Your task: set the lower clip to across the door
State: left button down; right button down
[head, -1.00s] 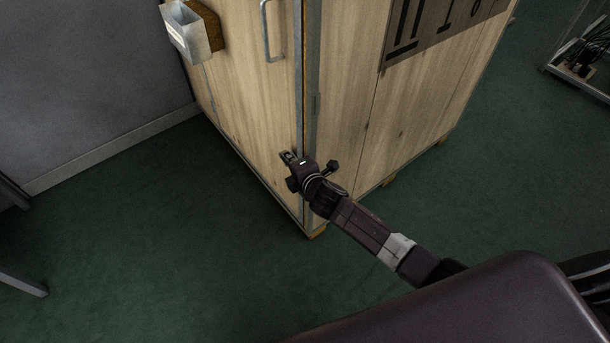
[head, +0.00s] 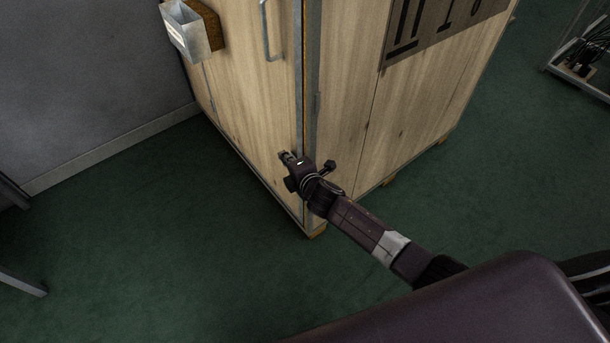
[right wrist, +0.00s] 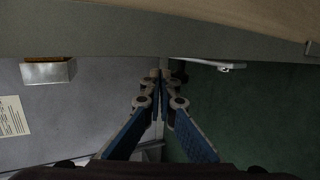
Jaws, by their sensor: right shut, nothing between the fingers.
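The wooden door (head: 245,90) with a pull handle (head: 271,30) is shut against the corner of the crate-like cabinet. My right gripper (head: 284,155) is low at the door's front edge, its fingers shut and empty. In the right wrist view the blue-padded fingers meet at their tips (right wrist: 160,76). A pale metal lever, which looks like the lower clip (right wrist: 215,64), lies just right of the tips, along the cabinet's grey edge. I see no grip on it. In the head view the clip is hidden by the gripper or too small to make out. My left gripper is not in view.
A grey wall (head: 80,80) stands at the left. Green floor (head: 140,240) is clear before the cabinet. A metal rack (head: 580,75) stands far right.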

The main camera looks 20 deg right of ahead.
dwell(0.3)
jog(key=v, duration=1.2)
dwell(0.4)
